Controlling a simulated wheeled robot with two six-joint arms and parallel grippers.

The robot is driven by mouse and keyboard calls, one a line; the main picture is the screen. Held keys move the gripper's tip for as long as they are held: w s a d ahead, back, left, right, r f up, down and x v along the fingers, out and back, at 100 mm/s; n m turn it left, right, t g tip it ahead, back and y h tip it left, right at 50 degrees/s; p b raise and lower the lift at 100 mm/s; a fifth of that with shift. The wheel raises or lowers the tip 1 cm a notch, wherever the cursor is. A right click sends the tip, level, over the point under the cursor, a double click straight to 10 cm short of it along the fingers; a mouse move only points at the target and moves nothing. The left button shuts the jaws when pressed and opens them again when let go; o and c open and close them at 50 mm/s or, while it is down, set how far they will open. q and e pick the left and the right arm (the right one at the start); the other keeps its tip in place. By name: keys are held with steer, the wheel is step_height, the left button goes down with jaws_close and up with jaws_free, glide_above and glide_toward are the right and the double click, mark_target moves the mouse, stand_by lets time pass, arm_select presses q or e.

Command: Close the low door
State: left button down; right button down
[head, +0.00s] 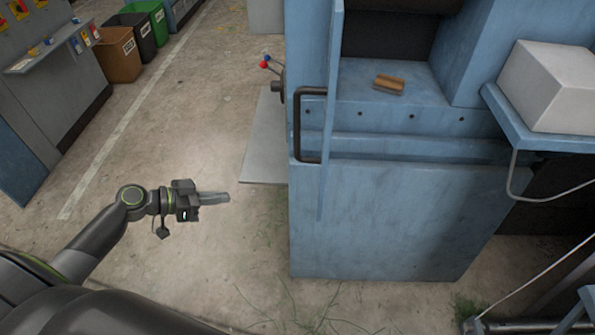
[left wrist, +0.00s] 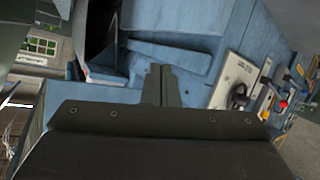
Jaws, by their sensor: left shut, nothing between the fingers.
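The low door seems to be the thin blue panel (head: 329,120), seen nearly edge-on in the head view. It stands open, swung out from the front of the blue machine (head: 390,215). A dark bar handle (head: 308,125) is on its left face. My left gripper (head: 228,197) is shut and empty, to the left of the door and nearer to me, apart from it and its handle. In the left wrist view the closed fingers (left wrist: 160,85) point towards blue machine surfaces; I cannot tell the door there. My right gripper is not in view.
A small brown block (head: 389,84) lies on the ledge inside the machine's opening. A pale box (head: 548,85) sits on a blue shelf at right. The floor (head: 175,130) around my left gripper is clear.

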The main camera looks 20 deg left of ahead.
arm_select(q)
steer(key=s+d+r+m+g+h, duration=0.3)
steer(key=d+r+m+h, duration=0.15)
steer(key=r, duration=0.55)
steer(key=s+d+r+m+g+h, duration=0.25)
steer(key=d+r+m, duration=0.2)
steer(key=r, duration=0.55)
steer(key=p+x, duration=0.6)
steer(key=x, duration=0.7)
steer(key=shift+s+d+r+p, duration=0.15)
steer(key=shift+d+r+p, duration=0.15)
steer(key=shift+d, duration=0.05)
steer(key=shift+n+t, duration=0.3)
steer(key=shift+t, duration=0.05)
